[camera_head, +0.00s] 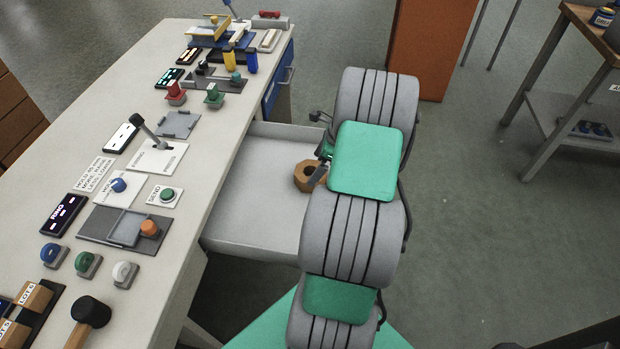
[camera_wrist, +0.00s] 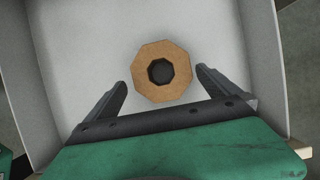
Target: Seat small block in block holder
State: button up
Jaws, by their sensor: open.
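A light-brown octagonal block with a dark round centre (camera_wrist: 146,76) lies on the floor of an open drawer (camera_head: 262,190). The block also shows in the head view (camera_head: 303,178), partly hidden by my gripper. My gripper (camera_head: 321,150) is over the drawer with its fingers open. In the wrist view the fingertips (camera_wrist: 161,78) are on either side of the block, with a gap to each side. I cannot tell their height above it. I cannot tell for certain which fixture is the block holder; a grey square plate with raised corners (camera_head: 178,124) is on the bench.
The drawer walls (camera_wrist: 262,60) surround the block. The bench (camera_head: 215,130) is crowded with buttons, a lever (camera_head: 148,132), a grey tray fixture (camera_head: 128,228) and a mallet (camera_head: 91,312). An orange cabinet (camera_head: 430,45) and a shelf table (camera_head: 560,110) stand behind.

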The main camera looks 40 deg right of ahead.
aim_at(311, 171)
jog(key=x, duration=0.4)
jog(key=shift+w+f, duration=0.25)
jog(key=shift+w, duration=0.05)
jog(key=shift+r, duration=0.1)
jog(key=c, duration=1.5)
